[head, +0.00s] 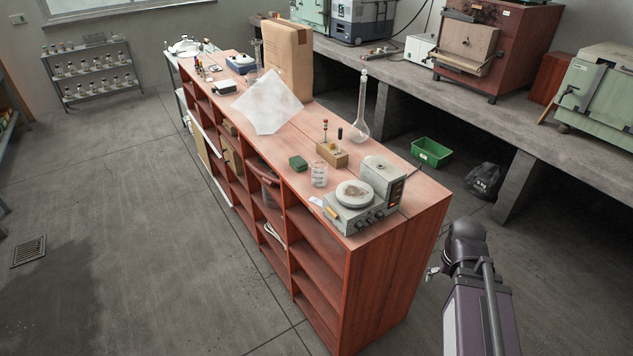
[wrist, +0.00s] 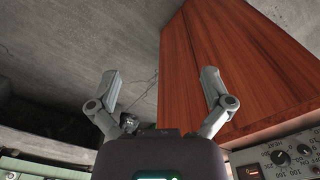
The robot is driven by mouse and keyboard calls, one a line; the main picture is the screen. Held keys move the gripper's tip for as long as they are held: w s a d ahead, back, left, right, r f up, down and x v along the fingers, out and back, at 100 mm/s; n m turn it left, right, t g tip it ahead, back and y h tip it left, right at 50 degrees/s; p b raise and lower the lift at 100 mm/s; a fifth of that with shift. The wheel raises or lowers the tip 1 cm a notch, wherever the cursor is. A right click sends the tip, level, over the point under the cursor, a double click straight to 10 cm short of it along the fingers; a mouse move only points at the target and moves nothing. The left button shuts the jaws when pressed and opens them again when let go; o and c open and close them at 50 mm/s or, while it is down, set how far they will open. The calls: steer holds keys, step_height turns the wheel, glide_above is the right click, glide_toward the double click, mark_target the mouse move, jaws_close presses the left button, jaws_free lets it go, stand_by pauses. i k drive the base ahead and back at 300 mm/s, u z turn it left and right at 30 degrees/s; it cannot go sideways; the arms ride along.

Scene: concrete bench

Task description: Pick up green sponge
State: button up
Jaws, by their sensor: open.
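The green sponge (head: 298,163) is a small dark green block lying on the red-brown wooden cabinet top (head: 425,190). It sits near the cabinet's left edge, left of a glass beaker. My gripper shows in the wrist view (wrist: 163,90) with its two fingers spread apart and nothing between them. In the head view my arm is at the lower right, off the cabinet's near end and well away from the sponge. The sponge does not show in the wrist view.
A glass beaker (head: 319,174), a wooden block with upright tools (head: 332,153) and a hotplate device (head: 355,196) stand close to the sponge. A tall glass flask (head: 362,112) stands behind. A white sheet (head: 267,103) lies farther back. Floor left of the cabinet is clear.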

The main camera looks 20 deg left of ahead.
mark_target(297, 164)
steer(key=k, duration=1.35)
steer(key=u, duration=0.4)
steer(key=i, duration=1.65)
steer(key=z, duration=0.4)
